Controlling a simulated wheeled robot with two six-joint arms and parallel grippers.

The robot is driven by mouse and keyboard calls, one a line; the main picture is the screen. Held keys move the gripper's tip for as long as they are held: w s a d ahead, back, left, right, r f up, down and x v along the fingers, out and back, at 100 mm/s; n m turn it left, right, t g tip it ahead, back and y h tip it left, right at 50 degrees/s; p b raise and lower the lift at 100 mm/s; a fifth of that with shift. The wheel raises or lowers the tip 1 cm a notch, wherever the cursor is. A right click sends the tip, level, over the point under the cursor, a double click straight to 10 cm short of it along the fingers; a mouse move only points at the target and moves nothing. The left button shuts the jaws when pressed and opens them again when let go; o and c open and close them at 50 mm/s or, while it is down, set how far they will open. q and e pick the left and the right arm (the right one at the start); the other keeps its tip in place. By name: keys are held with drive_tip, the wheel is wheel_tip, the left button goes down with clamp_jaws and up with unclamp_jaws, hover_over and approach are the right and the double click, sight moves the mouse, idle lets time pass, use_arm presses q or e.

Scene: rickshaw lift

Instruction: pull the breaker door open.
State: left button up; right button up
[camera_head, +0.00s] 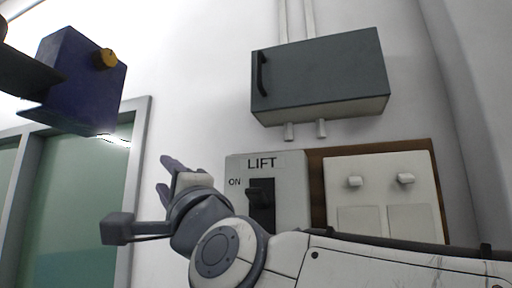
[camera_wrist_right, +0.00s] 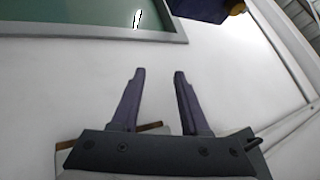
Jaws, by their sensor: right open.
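The breaker box (camera_head: 320,75) is a dark grey box high on the wall, right of centre in the head view. Its front door is closed, with a black vertical handle (camera_head: 262,71) at the left edge. My right gripper (camera_head: 166,176) is left of and below the box, apart from the handle. In the right wrist view the right gripper (camera_wrist_right: 160,73) has its two fingers spread with nothing between them, facing white wall. The breaker box cannot be made out in that view. My left gripper is in neither view.
A LIFT switch panel (camera_head: 239,166) and a white plate with two switches (camera_head: 380,170) on a brown board are below the box, partly behind my right arm. A blue box with a yellow knob (camera_head: 75,75) juts in at upper left. A green-paned frame (camera_head: 75,210) is at left.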

drive_tip(key=s+d+r+m+t+h, duration=0.3)
drive_tip(key=d+r+m+t+h, duration=0.45)
drive_tip(key=r+m, duration=0.55)
drive_tip(key=m+t+h, duration=0.2)
drive_tip(key=m+h, duration=0.8)
drive_tip(key=m, duration=0.5)
approach(259, 69)
drive_tip(key=p+x, duration=0.6)
drive_tip(key=x, duration=0.3)
drive_tip(key=shift+s+r, duration=0.1)
drive_tip(key=shift+r, duration=0.05)
drive_tip(key=shift+p+x, duration=0.8)
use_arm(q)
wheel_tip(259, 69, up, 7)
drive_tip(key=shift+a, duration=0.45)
use_arm(e)
clamp_jaws()
